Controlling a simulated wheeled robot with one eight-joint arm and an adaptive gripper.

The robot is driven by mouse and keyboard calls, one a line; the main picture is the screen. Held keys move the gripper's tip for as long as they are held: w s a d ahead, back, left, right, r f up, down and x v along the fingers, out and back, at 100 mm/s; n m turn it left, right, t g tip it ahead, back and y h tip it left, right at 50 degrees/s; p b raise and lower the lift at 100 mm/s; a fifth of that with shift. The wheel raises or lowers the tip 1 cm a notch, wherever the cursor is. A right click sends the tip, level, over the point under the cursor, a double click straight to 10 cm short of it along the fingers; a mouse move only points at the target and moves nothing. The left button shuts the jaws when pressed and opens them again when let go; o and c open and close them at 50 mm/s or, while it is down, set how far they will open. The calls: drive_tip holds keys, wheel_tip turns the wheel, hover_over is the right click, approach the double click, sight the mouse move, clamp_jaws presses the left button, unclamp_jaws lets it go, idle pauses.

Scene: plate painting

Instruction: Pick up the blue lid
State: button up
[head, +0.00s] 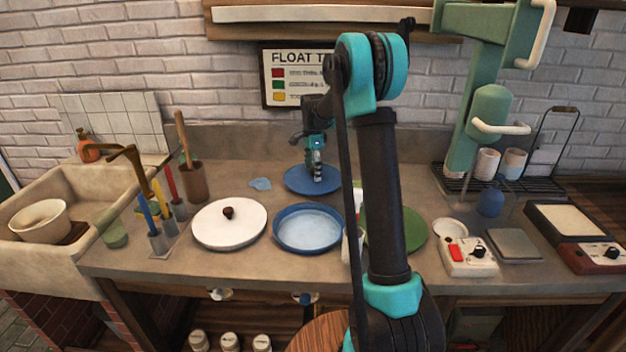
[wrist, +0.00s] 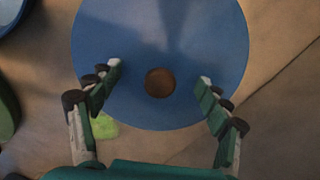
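The blue lid (head: 297,182) lies flat at the back of the counter, left of my arm. In the wrist view the lid (wrist: 165,30) is a large blue disc with a round brown knob (wrist: 160,82). My gripper (head: 317,172) points down over the lid. In the wrist view my gripper (wrist: 160,72) is open, with one finger on each side of the knob and a gap to it on both sides. Nothing is held. The exact height of the fingertips above the lid cannot be told. In the head view my gripper hides the knob.
A blue pan (head: 307,230) stands in front of the lid, and a white lid (head: 230,226) lies left of it. A green round thing (head: 408,238) is partly behind my arm. The wall is close behind.

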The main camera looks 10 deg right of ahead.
clamp_jaws()
idle(0.3)
